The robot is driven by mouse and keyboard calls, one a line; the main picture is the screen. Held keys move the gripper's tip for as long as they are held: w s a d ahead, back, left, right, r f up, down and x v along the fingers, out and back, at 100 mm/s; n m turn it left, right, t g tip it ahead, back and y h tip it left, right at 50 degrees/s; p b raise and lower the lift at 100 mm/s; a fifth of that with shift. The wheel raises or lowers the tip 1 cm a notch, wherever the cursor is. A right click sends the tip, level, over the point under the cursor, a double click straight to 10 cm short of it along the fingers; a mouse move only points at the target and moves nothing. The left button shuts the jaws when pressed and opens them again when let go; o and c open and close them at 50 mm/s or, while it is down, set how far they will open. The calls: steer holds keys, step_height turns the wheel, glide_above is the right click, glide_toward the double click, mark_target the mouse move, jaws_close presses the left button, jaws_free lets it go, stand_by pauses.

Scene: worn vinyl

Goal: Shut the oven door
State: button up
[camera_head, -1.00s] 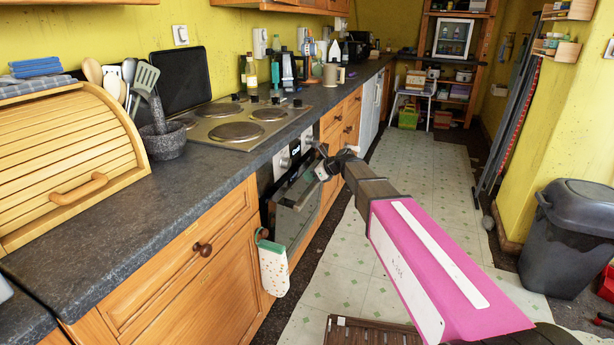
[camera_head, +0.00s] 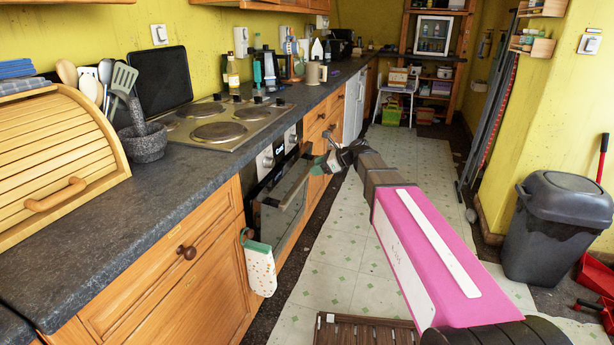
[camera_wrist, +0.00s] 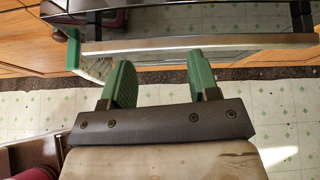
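The oven (camera_head: 266,160) is built in below the hob, with knobs and a small lit display on its front. Its dark glass door (camera_head: 276,222) looks tilted slightly outward at the top; its exact angle is hard to tell. The door's pale handle bar (camera_wrist: 190,45) runs across the upper wrist view, with dark reflective glass behind it. My gripper (camera_head: 322,165) is just in front of the door, near the far end of the handle. In the wrist view its two green fingers (camera_wrist: 160,62) are wide apart and empty, pointing toward the handle, seemingly without touching it.
A spotted oven mitt (camera_head: 260,268) hangs on the cabinet just left of the oven. A brown slatted mat (camera_head: 362,331) lies on the floor in front. A grey bin (camera_head: 558,225) stands at right. The tiled floor (camera_head: 405,160) between is mostly clear.

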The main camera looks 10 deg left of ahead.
step_height(320, 180, down, 5)
steer(key=w+a+n+t+y, duration=0.1)
steer(key=n+t+y, duration=0.25)
steer(key=n, duration=0.35)
steer(key=n+t, duration=0.5)
glide_toward(305, 181)
steer(key=a, duration=0.1)
steer(key=shift+y, duration=0.25)
steer(key=x, duration=1)
steer(key=shift+w+r, duration=0.1)
steer(key=shift+w, duration=0.15)
